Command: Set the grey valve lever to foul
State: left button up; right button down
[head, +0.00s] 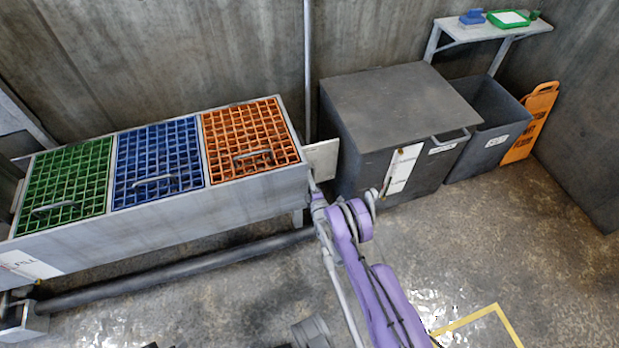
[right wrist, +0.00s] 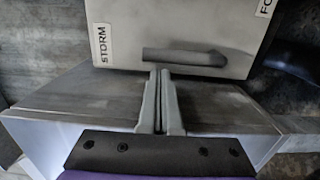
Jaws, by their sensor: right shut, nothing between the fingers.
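The grey valve lever (right wrist: 185,57) lies across a pale plate (right wrist: 120,20) in the right wrist view. The plate reads STORM on the left; a partly cut-off label starting FO (right wrist: 264,8) is at the upper right. The lever cannot be made out there. My left gripper is not in view.
The trough (head: 170,215) carries green, blue and orange grates. A dark lidded box (head: 390,105), an open grey bin (head: 490,130) and an orange floor sign (head: 530,120) stand right of it. A pipe (head: 170,270) runs low along the trough's front. The floor at the right is clear.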

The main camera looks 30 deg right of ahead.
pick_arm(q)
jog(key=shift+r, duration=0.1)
pick_arm(e)
jog(key=shift+d+m, duration=0.3)
jog(key=shift+m, duration=0.5)
